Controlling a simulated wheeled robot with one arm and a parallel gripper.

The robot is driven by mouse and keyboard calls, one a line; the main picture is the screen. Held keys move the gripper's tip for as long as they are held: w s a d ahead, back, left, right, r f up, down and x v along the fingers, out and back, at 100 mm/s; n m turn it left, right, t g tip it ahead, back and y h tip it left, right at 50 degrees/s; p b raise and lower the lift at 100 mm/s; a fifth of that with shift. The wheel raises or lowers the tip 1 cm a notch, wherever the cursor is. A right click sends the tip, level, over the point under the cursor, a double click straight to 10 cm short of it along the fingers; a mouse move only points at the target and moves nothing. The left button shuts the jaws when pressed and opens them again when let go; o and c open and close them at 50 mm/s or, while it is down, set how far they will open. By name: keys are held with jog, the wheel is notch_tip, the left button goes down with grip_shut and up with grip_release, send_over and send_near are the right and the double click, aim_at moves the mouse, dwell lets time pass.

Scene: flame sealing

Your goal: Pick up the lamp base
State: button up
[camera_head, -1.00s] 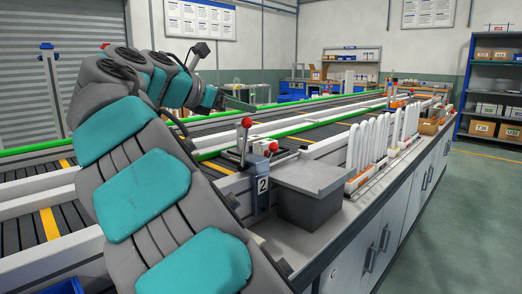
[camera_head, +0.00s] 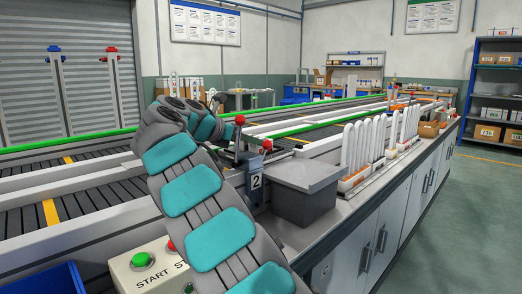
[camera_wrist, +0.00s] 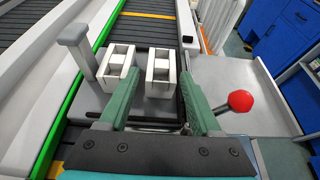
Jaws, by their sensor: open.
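My gripper (camera_wrist: 160,76) is open in the wrist view, its two green fingers spread and pointing down over a grey fixture plate (camera_wrist: 130,108). Two off-white blocks with square recesses stand on this plate, a left block (camera_wrist: 117,64) and a right block (camera_wrist: 161,66). I cannot tell whether either block is the lamp base. In the head view my arm hides the gripper and most of the fixture. Several tall white rounded pieces (camera_head: 360,150) stand in a row on white and orange bases along the bench.
A lever with a red ball (camera_wrist: 240,101) stands close to the right finger. A grey post (camera_wrist: 76,50) rises left of the blocks. A grey box (camera_head: 305,188) sits on the bench. Green-railed conveyors (camera_head: 60,150) run behind. A START button box (camera_head: 145,265) is at front left.

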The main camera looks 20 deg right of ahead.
jog(key=x, duration=0.5)
jog(key=shift+s+b, duration=0.1)
jog(key=shift+b, duration=0.2)
jog(key=shift+c, duration=0.2)
grip_shut()
